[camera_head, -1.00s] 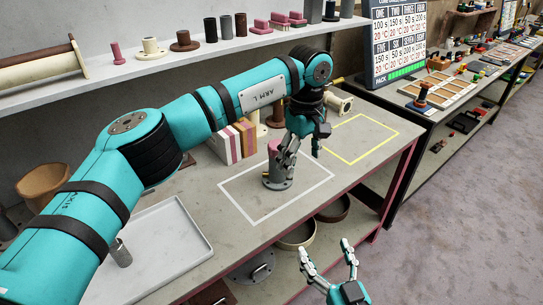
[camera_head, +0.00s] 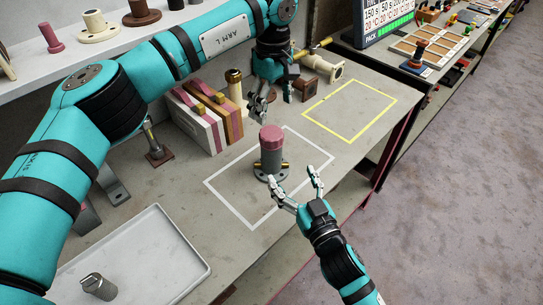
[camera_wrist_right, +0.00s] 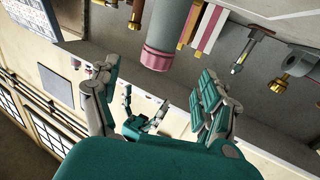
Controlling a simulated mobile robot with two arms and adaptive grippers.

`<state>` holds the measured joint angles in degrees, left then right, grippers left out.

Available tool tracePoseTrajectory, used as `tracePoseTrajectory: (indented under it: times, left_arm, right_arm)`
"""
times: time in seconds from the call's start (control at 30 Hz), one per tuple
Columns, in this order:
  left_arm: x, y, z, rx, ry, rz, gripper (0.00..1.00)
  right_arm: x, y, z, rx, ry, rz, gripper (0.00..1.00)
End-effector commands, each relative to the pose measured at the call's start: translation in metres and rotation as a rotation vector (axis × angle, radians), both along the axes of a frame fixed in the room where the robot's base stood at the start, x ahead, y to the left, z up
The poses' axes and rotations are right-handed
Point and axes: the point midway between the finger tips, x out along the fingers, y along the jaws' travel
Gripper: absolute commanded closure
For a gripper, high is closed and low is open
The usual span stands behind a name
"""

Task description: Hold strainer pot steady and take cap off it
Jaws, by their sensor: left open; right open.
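The strainer pot (camera_head: 270,158) is a grey upright cylinder with brass side fittings on a round dark flanged base. It stands inside a white outline on the bench. Its pink cap (camera_head: 271,133) sits on top; the pot and cap (camera_wrist_right: 156,58) also show between the fingers in the right wrist view. My left gripper (camera_head: 272,103) is open and empty, above and behind the cap, apart from it. My right gripper (camera_head: 298,191) is open, low at the pot's front right, its fingers spread towards the body. I cannot tell whether they touch it.
A yellow outline (camera_head: 350,110) to the right is empty. A grey tray (camera_head: 135,265) with a metal cylinder (camera_head: 98,287) lies front left. A cream flanged pipe (camera_head: 325,68) lies at the back.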

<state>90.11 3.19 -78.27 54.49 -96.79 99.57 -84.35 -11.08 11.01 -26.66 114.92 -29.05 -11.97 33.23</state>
Motion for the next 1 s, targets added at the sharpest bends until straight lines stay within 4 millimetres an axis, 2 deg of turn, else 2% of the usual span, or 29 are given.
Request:
tracePoseTrajectory:
  times: [0.1, 0.5, 0.7, 1.0]
  left_arm:
    - [0.0, 0.001, -0.001, 0.001, 0.001, 0.002, 0.23]
    - [0.0, 0.001, 0.0, 0.0, 0.0, 0.002, 0.23]
    - [0.0, 0.001, 0.0, 0.001, 0.001, 0.002, 0.23]
    - [0.0, 0.001, 0.0, 0.001, 0.001, 0.002, 0.23]
  right_arm:
    - [0.025, 0.01, 0.001, 0.0, -0.002, -0.001, 0.21]
    - [0.094, 0.039, 0.002, 0.0, -0.002, 0.0, 0.21]
    - [0.114, 0.047, 0.001, 0.0, 0.0, -0.001, 0.21]
    - [0.119, 0.049, 0.001, -0.001, 0.001, 0.0, 0.21]
